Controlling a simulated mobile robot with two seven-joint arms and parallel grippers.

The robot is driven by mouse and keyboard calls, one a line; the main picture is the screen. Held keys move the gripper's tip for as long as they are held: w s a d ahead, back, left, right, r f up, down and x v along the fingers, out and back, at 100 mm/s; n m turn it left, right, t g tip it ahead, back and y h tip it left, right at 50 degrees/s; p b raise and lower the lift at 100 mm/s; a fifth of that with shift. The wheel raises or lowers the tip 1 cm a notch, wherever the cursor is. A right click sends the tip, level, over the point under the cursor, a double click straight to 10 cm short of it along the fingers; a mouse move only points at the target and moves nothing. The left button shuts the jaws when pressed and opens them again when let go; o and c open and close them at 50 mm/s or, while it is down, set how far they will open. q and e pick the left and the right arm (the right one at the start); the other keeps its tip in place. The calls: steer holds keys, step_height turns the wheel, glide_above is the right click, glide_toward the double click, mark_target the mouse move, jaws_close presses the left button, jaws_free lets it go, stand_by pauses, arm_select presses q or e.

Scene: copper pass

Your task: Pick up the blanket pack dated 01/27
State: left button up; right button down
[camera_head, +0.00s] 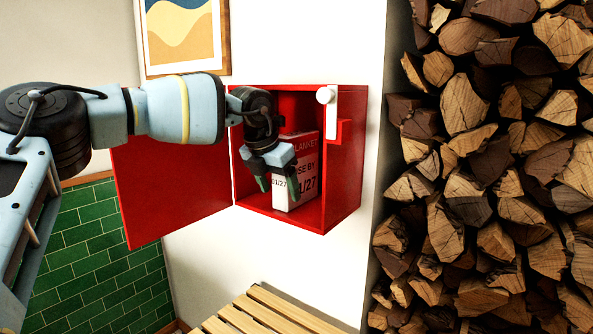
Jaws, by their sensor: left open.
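The blanket pack (306,172) is a white box with a red band reading "BLANKET" and dark print "USE BY" and "1/27", with "01/27" on its left side. It stands upright inside an open red wall cabinet (345,180). My left gripper (278,190) reaches into the cabinet from the left. Its fingers are open and in front of the pack, covering part of its front. I cannot tell whether they touch it. My right gripper is not in view.
The red cabinet door (170,195) hangs open to the left, below my left arm. A white handle (331,110) is at the cabinet's upper right. A slatted wooden bench (265,312) stands below. Stacked firewood (480,170) fills the right side.

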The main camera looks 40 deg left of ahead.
arm_select(q)
steer(key=shift+f, duration=0.1)
stand_by(0.5)
steer(key=c, duration=1.5)
